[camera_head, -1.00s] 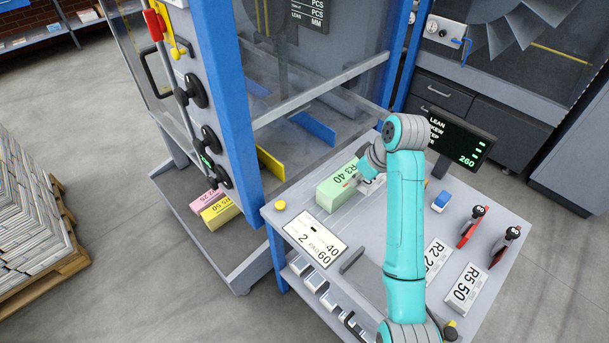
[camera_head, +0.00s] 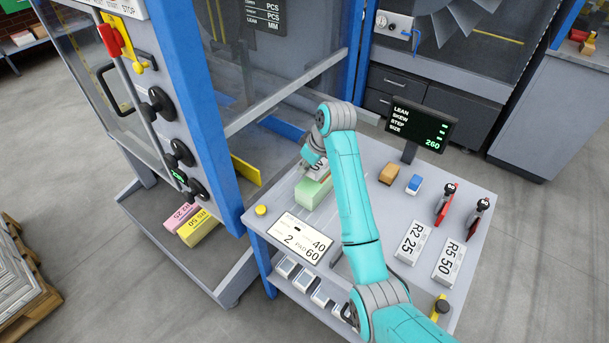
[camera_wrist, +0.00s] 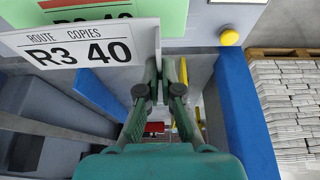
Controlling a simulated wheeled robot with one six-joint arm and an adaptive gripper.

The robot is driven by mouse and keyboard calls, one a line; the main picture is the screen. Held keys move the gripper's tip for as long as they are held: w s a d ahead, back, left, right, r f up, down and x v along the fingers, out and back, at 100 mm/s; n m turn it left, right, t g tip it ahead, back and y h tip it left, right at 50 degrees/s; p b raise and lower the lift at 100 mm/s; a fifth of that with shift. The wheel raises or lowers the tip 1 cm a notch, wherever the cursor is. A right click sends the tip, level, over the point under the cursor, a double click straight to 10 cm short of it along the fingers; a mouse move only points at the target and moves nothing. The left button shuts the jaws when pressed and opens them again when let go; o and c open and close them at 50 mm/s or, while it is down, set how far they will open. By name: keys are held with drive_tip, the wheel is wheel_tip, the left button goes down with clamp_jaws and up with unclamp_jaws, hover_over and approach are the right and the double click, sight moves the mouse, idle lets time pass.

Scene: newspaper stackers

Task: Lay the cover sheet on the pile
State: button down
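The cover sheet is a white card printed "ROUTE COPIES R3 40" (camera_wrist: 85,45). My gripper (camera_wrist: 167,75) is shut on its edge in the wrist view. In the head view the card (camera_head: 317,169) shows beside my gripper (camera_head: 313,160), over the far end of the green pile (camera_head: 315,192). The green pile stands on the grey worktable; its face (camera_wrist: 122,28) shows partly behind the card in the wrist view. Whether the card touches the pile cannot be told. My arm hides part of the table right of the pile.
White cards R2 25 (camera_head: 412,243) and R5 50 (camera_head: 449,262) lie at the table's right. Pink (camera_head: 180,217) and yellow (camera_head: 199,227) piles lie at the left.

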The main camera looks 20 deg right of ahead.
sight(306, 174)
drive_tip(key=shift+f, duration=1.85)
drive_tip(key=shift+f, duration=0.1)
drive_tip(key=c, duration=1.3)
unclamp_jaws()
